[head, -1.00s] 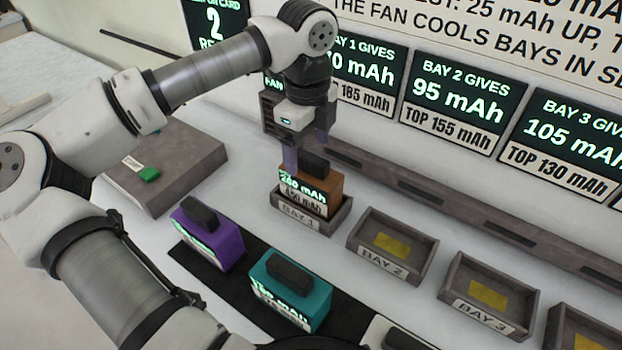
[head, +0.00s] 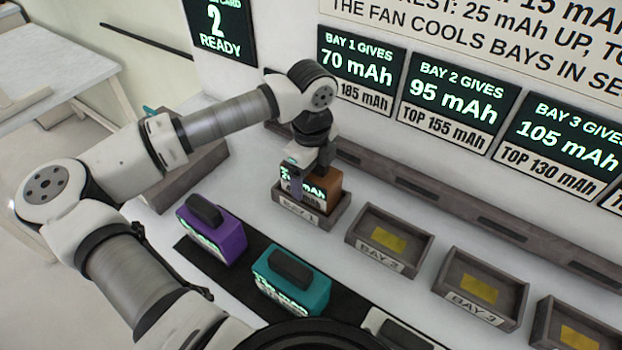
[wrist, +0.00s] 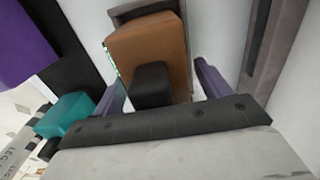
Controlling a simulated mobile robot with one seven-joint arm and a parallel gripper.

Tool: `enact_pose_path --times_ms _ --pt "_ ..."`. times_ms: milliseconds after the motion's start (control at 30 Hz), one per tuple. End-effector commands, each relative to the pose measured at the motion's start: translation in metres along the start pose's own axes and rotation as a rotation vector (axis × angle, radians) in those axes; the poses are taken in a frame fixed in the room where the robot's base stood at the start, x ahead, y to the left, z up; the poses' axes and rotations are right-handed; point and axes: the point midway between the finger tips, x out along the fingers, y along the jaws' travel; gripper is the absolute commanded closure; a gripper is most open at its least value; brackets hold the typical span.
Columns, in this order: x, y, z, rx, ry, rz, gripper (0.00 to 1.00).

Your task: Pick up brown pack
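The brown pack (head: 331,184) sits upright in the bay 1 tray (head: 312,219), its lit label partly hidden by my gripper. In the wrist view the brown pack (wrist: 150,45) has a black handle (wrist: 152,86) on top. My gripper (head: 308,182) is lowered over the pack in the head view. In the wrist view my gripper (wrist: 162,86) is open, with one purple finger on each side of the handle and a visible gap on both sides.
A purple pack (head: 212,232) and a teal pack (head: 290,284) stand on a black strip in front. The bay 2 tray (head: 389,240) and bay 3 tray (head: 480,288) are empty but for yellow pads. A grey rail (head: 430,187) runs behind the bays.

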Motion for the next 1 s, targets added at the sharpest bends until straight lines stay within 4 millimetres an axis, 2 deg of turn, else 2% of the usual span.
enact_pose_path --times_ms 67,500,767,1000 --pt "0.0 0.0 0.0 0.0 0.0 0.0 0.35" --pt "-0.001 0.0 0.0 0.0 -0.001 -0.002 0.92" --pt "-0.003 0.0 0.001 -0.001 -0.002 -0.002 0.92" --pt "-0.025 -0.001 0.001 -0.001 -0.004 -0.002 0.92"
